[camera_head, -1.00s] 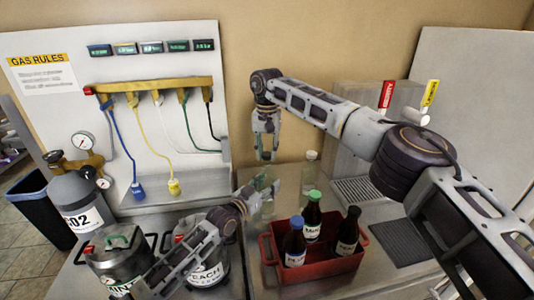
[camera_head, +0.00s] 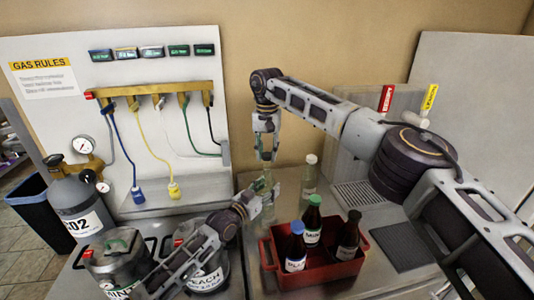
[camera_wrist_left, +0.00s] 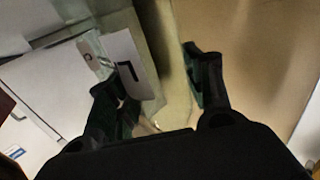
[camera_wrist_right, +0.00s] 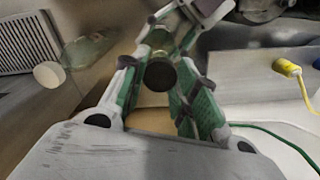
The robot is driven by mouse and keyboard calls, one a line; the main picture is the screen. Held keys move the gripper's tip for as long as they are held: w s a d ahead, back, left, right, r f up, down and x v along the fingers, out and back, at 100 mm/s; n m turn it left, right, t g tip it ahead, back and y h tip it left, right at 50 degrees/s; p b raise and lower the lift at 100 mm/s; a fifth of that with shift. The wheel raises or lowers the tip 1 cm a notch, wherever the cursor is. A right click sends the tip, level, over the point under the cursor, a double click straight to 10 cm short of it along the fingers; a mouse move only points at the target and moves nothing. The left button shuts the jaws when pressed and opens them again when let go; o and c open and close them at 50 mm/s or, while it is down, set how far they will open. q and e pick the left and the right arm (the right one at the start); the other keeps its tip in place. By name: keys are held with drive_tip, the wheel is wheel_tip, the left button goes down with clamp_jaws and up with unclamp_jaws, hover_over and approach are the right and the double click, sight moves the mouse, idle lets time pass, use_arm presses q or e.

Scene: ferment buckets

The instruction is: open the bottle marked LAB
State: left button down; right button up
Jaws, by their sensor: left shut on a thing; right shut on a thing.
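A clear glass bottle (camera_head: 269,193) is held off the counter in the middle of the head view. In the left wrist view its glass (camera_wrist_left: 172,60) carries a white label (camera_wrist_left: 130,62) with part of a dark letter; the full word is not readable. My left gripper (camera_head: 257,200) is shut on the bottle's body from the left. My right gripper (camera_head: 266,157) points down from above, its fingers around the bottle's top. In the right wrist view a dark round cap (camera_wrist_right: 160,75) sits between its fingertips, and it is shut on this cap.
A red crate (camera_head: 330,273) with several dark bottles stands to the right, close to the held bottle. Another clear bottle (camera_head: 310,176) with a pale cap stands behind it. A gas panel (camera_head: 160,60) stands at the back left.

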sight(262, 193)
drive_tip(key=shift+r, duration=1.8)
use_arm(q)
drive_tip(key=c, duration=0.5)
unclamp_jaws()
drive_tip(key=shift+c, duration=0.2)
drive_tip(key=shift+s+a, duration=0.1)
drive_tip(key=shift+s, duration=0.05)
drive_tip(key=shift+v, duration=3.6)
